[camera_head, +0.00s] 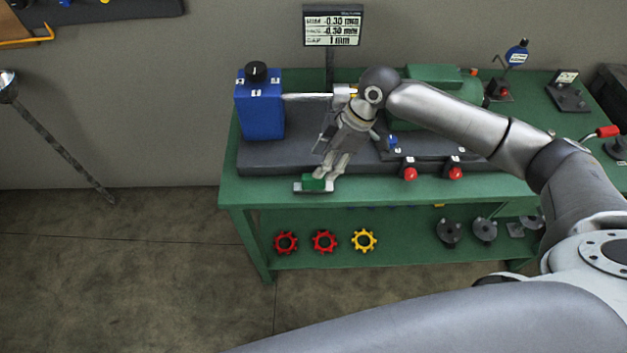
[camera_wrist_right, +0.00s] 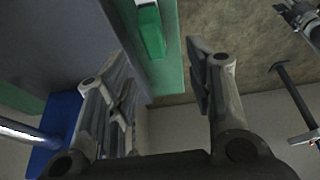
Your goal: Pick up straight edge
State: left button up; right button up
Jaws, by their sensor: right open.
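The straight edge (camera_head: 313,185) appears to be the small piece with a green block and a pale metal part, lying at the front left edge of the green table. Its green block also shows at the top of the right wrist view (camera_wrist_right: 151,33). My right gripper (camera_head: 330,169) reaches down just above and behind it, and partly covers it in the head view. In the right wrist view the two fingers (camera_wrist_right: 158,78) are wide apart with nothing between them. The green block lies beyond the fingertips. My left gripper is not in view.
A blue box (camera_head: 260,112) stands on the dark base (camera_head: 275,155) left of my right gripper. A display (camera_head: 332,27) rises behind. Red knobs (camera_head: 410,174) stand to the right. The lower shelf holds red and yellow star-shaped rings (camera_head: 324,242). The floor at left is mostly clear.

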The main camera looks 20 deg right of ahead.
aim_at(312, 179)
jog(key=x, duration=0.3)
jog(key=shift+a+f, duration=0.1)
jog(key=shift+f, duration=0.1)
jog(key=x, duration=0.1)
jog(key=p+x, duration=0.1)
jog(key=x, duration=0.1)
jog(key=p+x, duration=0.1)
jog(key=shift+w+d+f, duration=0.25)
jog(key=shift+w+f, duration=0.05)
jog(key=shift+w, duration=0.05)
jog(key=shift+a+f, duration=0.2)
jog(key=shift+f, duration=0.25)
jog(key=shift+w, duration=0.1)
grip_shut()
